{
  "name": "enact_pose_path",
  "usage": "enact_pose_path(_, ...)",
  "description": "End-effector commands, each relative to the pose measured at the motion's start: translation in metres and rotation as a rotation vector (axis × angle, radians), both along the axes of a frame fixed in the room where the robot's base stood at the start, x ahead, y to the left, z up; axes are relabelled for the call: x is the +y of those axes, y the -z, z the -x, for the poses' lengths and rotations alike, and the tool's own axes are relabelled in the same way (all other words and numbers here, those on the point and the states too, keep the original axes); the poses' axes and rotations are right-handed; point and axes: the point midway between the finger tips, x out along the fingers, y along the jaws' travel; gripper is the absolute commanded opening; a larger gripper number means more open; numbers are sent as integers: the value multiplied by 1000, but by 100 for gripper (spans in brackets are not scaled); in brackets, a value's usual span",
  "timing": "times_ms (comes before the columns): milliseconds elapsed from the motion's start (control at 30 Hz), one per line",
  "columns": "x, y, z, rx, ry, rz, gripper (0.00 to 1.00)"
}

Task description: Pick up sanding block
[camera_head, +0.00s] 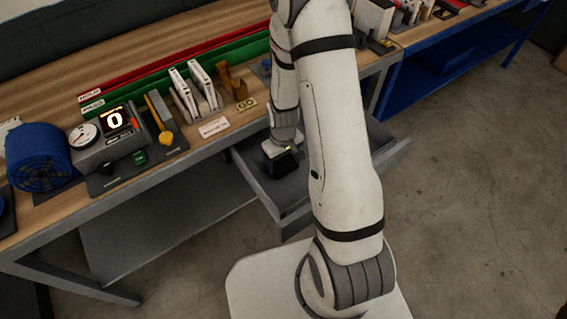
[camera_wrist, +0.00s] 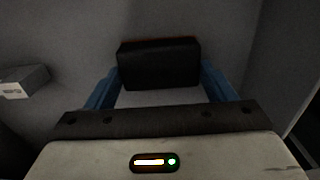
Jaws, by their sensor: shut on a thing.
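In the wrist view, a black block (camera_wrist: 158,66) with a thin brownish edge along its top, which looks like the sanding block, sits between the two blue fingers of my gripper (camera_wrist: 160,82). My gripper is shut on it. In the head view, my gripper (camera_head: 280,164) points down inside the open grey drawer (camera_head: 262,192) under the workbench. The arm hides part of the drawer. The block is hard to tell apart from the dark gripper in the head view. I cannot tell whether the block touches the drawer floor.
A small grey box (camera_wrist: 24,80) lies left of the gripper in the wrist view. The drawer walls stand close around the gripper. The bench top (camera_head: 60,212) above holds a blue round filter (camera_head: 40,158), a gauge device (camera_head: 100,135) and white boxed filters (camera_head: 190,92).

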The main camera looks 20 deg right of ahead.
Motion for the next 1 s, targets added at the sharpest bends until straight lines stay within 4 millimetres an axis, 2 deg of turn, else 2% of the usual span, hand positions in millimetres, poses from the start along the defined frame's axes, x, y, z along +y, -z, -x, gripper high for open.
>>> enact_pose_path(267, 0, -13, -1, -3, 0, 0, 48)
enact_pose_path(700, 0, -82, -1, -4, 0, 0, 48)
enact_pose_path(833, 0, -95, 0, -2, 0, 0, 48)
enact_pose_path(1000, 0, -100, 0, 0, 0, 0, 48)
